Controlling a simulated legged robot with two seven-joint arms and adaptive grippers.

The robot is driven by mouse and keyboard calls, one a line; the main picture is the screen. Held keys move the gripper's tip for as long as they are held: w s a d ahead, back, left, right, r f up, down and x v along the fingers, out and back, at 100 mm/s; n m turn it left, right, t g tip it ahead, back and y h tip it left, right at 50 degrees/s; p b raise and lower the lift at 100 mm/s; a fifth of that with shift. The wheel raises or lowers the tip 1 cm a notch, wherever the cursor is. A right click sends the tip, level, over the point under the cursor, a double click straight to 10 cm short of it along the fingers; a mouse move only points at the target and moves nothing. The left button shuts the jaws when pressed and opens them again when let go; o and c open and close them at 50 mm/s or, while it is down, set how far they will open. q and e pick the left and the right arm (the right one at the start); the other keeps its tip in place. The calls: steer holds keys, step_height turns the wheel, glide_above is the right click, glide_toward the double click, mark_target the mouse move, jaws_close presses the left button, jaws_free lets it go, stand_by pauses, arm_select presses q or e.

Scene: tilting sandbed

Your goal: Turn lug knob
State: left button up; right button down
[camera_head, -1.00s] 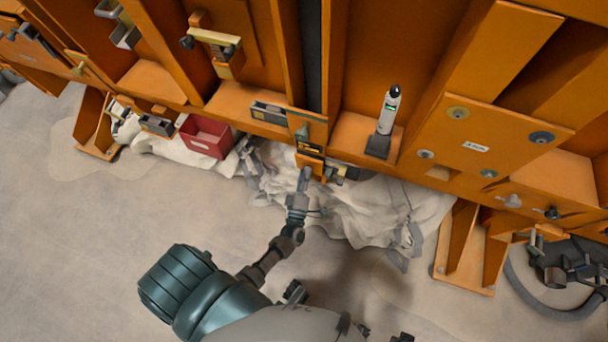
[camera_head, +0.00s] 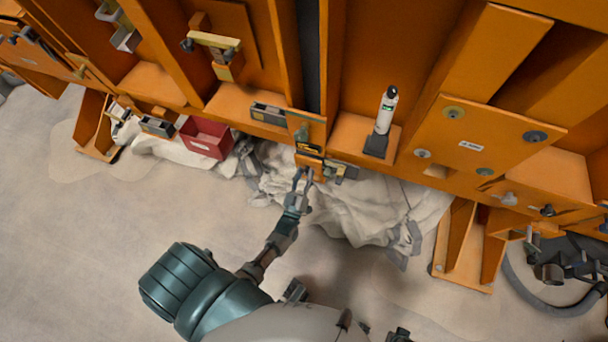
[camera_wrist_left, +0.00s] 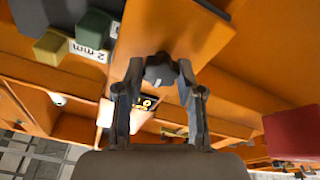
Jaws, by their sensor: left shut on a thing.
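The lug knob (camera_wrist_left: 160,72) is a small dark grey piece seen between my left gripper's fingertips in the left wrist view. It sits at the edge of an orange plate. My left gripper (camera_wrist_left: 160,82) has one finger on each side of the knob and is shut on it. In the head view the left gripper (camera_head: 303,178) reaches up to the lower middle of the orange frame (camera_head: 378,70), just below a small yellow-and-black label. The knob is too small to make out there. My right gripper is not in view.
A red bin (camera_head: 205,138) stands left of the gripper. A white bottle-like device (camera_head: 386,110) stands on a ledge to the right. Crumpled pale cloth (camera_head: 360,210) lies below the frame. The floor at left is clear.

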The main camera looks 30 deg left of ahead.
arm_select(q)
steer(key=shift+s+d+f+m+h, duration=0.15)
steer(key=shift+f+m+h, duration=0.15)
steer(key=shift+f+m, duration=0.2)
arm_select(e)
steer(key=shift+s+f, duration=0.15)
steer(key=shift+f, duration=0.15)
arm_select(q)
steer(key=o, duration=1)
steer(key=shift+o, duration=0.8)
steer(key=shift+r, duration=0.2)
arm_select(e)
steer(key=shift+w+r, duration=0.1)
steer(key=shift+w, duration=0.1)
arm_select(q)
steer(key=v, duration=1.1)
steer(key=shift+s+f, duration=0.2)
steer(key=shift+s, duration=0.15)
